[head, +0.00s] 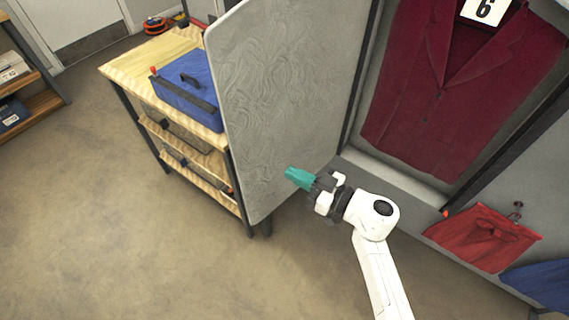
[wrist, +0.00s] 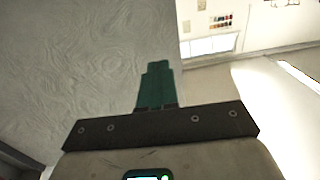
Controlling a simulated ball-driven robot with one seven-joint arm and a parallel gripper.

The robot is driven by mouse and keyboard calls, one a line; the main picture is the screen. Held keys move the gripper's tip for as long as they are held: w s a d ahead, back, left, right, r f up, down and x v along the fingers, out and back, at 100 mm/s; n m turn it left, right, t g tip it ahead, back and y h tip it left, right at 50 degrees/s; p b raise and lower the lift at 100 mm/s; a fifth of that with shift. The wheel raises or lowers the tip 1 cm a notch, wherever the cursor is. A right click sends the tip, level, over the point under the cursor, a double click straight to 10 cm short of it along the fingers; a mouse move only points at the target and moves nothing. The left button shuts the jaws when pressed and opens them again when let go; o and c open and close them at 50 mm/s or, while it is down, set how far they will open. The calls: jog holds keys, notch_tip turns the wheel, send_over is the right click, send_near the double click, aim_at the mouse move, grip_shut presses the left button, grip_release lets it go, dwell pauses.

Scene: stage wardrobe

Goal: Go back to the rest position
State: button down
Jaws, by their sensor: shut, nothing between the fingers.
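My gripper (head: 291,174) has teal fingers that are shut together with nothing between them. In the head view it is in front of the lower part of a grey patterned door panel (head: 280,90), near its right edge. I cannot tell whether the fingertips touch the panel. My white arm reaches up from the bottom of the head view. In the wrist view the teal fingers (wrist: 155,88) point up the picture, with the grey panel (wrist: 70,60) filling the left side behind them.
The panel stands open beside a wardrobe compartment with a maroon jacket (head: 430,90) and a number 6 card (head: 483,10). A wooden workbench (head: 130,72) with a blue toolbox (head: 187,98) is behind it. Red cloth (head: 485,237) hangs at right. The floor at left is clear.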

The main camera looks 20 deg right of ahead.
jog(key=shift+v, duration=1.2)
jog(key=shift+s+a, duration=0.15)
jog(key=d+r+m+t+h, duration=0.45)
jog(key=d+m+h, duration=0.25)
jog(key=d+h, duration=0.5)
jog(key=s+d+f+m+g+h+b, duration=0.2)
jog(key=s+d+f+m+g+h, duration=0.35)
jog(key=d, duration=0.25)
jog(key=s+a+f+g+y, duration=0.1)
jog(key=s+f+g, duration=0.55)
jog(key=s, duration=0.35)
jog(key=s+a+f+n+g+y, duration=0.1)
jog(key=s+a+n+g+y, duration=0.1)
jog(key=s+a, duration=0.2)
jog(key=s+a+f+n+g+y, duration=0.1)
jog(key=s+a+f+g+y, duration=0.1)
jog(key=s, duration=0.7)
jog(key=a+g, duration=0.1)
jog(key=a, duration=0.1)
jog(key=shift+a+f+n+y+b, duration=0.2)
jog(key=shift+a+n+y+b, duration=0.05)
jog(key=shift+n+y+b, duration=0.1)
